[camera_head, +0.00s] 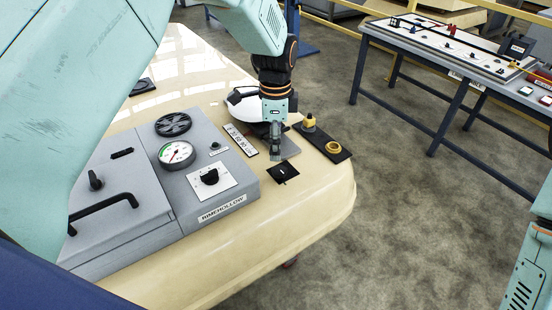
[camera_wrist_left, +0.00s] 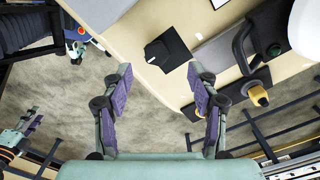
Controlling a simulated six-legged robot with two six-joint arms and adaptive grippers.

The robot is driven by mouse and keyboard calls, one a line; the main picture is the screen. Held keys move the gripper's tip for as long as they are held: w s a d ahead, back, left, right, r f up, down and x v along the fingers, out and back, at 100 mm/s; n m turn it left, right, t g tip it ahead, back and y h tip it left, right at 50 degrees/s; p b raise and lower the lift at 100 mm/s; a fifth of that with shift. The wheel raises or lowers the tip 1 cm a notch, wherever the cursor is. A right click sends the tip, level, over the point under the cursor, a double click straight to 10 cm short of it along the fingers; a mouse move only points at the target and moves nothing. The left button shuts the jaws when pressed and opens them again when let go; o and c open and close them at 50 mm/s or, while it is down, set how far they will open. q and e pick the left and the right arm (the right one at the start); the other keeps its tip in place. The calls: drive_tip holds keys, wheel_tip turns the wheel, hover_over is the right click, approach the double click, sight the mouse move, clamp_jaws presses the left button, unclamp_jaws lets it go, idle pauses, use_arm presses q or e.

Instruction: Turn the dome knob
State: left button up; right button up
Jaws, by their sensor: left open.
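In the left wrist view the white dome (camera_wrist_left: 306,30) is cut off at the upper right edge. I cannot tell for certain whether this dome is the knob named in the task. My left gripper (camera_head: 275,156) points down in front of it, over a grey plate (camera_head: 288,147). In the left wrist view my left gripper (camera_wrist_left: 159,70) has its fingers apart and nothing between them.
A grey panel (camera_head: 228,210) with a gauge (camera_head: 176,154) and black rotary knob (camera_head: 209,177) stands left. A small black plate (camera_head: 283,173) lies near the gripper. Open floor lies right.

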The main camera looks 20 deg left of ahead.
sight(277, 169)
use_arm(q)
drive_tip(key=f, duration=0.7)
drive_tip(key=shift+s+d+p, duration=0.2)
drive_tip(key=shift+d+p, duration=0.1)
drive_tip(key=shift+d, duration=0.05)
drive_tip(key=shift+a+f, duration=0.15)
drive_tip(key=shift+s+d, duration=0.1)
drive_tip(key=shift+d, duration=0.2)
drive_tip(key=shift+c, duration=0.5)
drive_tip(key=shift+a, duration=0.25)
drive_tip(key=c, duration=1.1)
